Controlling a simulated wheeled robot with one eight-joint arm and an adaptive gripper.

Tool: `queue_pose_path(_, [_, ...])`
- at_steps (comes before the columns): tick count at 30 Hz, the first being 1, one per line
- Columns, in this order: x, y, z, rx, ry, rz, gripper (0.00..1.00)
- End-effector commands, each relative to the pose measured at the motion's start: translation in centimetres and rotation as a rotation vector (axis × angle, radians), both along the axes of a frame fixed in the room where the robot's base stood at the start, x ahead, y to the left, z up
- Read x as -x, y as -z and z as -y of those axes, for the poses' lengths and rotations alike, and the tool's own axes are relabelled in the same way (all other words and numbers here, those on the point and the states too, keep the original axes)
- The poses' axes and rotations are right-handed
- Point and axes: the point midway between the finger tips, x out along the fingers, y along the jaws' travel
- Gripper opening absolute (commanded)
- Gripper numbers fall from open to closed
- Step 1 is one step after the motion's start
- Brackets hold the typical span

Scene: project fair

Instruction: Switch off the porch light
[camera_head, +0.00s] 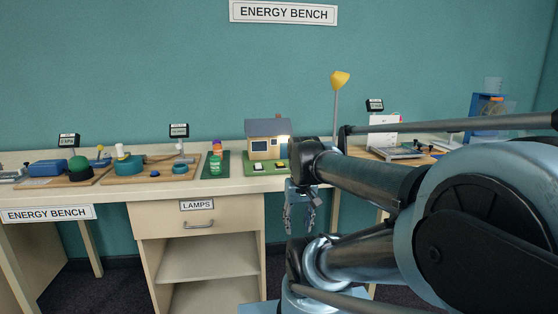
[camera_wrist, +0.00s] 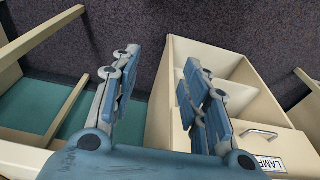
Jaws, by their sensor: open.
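A small model house (camera_head: 266,140) with a dark roof stands on a green board at the back middle of the bench in the head view. A light patch shows at its right front corner, which looks like a lit porch light (camera_head: 284,141). Two small switch-like blocks, one white (camera_head: 258,167) and one yellow (camera_head: 280,166), sit on the board in front of the house. My gripper (camera_head: 300,222) hangs open and empty in front of the bench, below the top and to the right of the house. In the wrist view its open fingers (camera_wrist: 160,105) point over the floor and cabinet.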

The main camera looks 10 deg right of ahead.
Motion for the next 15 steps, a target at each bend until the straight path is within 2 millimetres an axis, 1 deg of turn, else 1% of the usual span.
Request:
queue_pose_path(1, [-1.3,-1.9,0.0,0.0,0.001,-0.007,0.42])
queue_pose_path(6, [-5.8,-7.6,0.0,-0.001,0.004,-0.033,0.42])
queue_pose_path(8, [-7.4,-9.4,0.0,-0.001,0.005,-0.044,0.42])
queue_pose_path(9, [-8.5,-10.7,0.0,-0.001,0.005,-0.05,0.42])
queue_pose_path(11, [-10.2,-12.4,0.0,-0.001,0.007,-0.059,0.42])
queue_pose_path(15, [-14.4,-16.1,0.0,-0.002,0.01,-0.081,0.42])
